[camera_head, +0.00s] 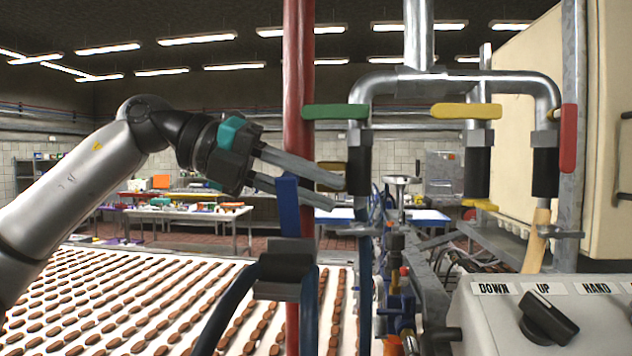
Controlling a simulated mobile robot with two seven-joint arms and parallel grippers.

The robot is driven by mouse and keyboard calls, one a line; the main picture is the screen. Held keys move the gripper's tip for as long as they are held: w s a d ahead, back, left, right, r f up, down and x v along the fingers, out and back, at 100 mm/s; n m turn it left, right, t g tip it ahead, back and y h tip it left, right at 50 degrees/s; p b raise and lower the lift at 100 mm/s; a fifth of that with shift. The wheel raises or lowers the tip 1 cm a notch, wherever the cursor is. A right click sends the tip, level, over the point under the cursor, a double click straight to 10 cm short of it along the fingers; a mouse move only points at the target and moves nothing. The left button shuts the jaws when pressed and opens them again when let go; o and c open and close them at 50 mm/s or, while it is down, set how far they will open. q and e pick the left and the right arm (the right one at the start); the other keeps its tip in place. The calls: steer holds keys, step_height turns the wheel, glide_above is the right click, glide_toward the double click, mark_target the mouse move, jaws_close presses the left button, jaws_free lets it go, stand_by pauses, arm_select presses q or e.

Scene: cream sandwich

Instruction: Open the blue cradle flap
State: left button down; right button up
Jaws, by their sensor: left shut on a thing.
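The blue cradle flap (288,208) is a narrow blue plate standing roughly upright in front of the red pipe. Just below it is a dark grey cradle block (286,268), with dark blue hose showing on either side of it. My left gripper (335,192) comes in from the left, its two grey fingers pointing right and slightly down. Part of the lower finger is hidden behind the flap. My right gripper is not in view.
A vertical red pipe (299,75) stands right by the flap. To the right are metal pipes with a green handle (336,111), a yellow handle (466,111) and a red handle (567,138). A control box (590,310) with a black knob fills the lower right. A white conveyor (105,262) carries rows of brown biscuits.

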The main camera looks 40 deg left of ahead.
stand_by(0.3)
arm_select(q)
steer(key=c, duration=0.7)
jaws_free()
steer(key=shift+c, duration=0.2)
steer(key=shift+s+a+r+b, duration=0.2)
steer(key=shift+s+a+b, duration=0.15)
steer(key=shift+a, duration=0.15)
steer(key=b+v, duration=0.1)
steer(key=v, duration=1.3)
steer(key=shift+s, duration=0.15)
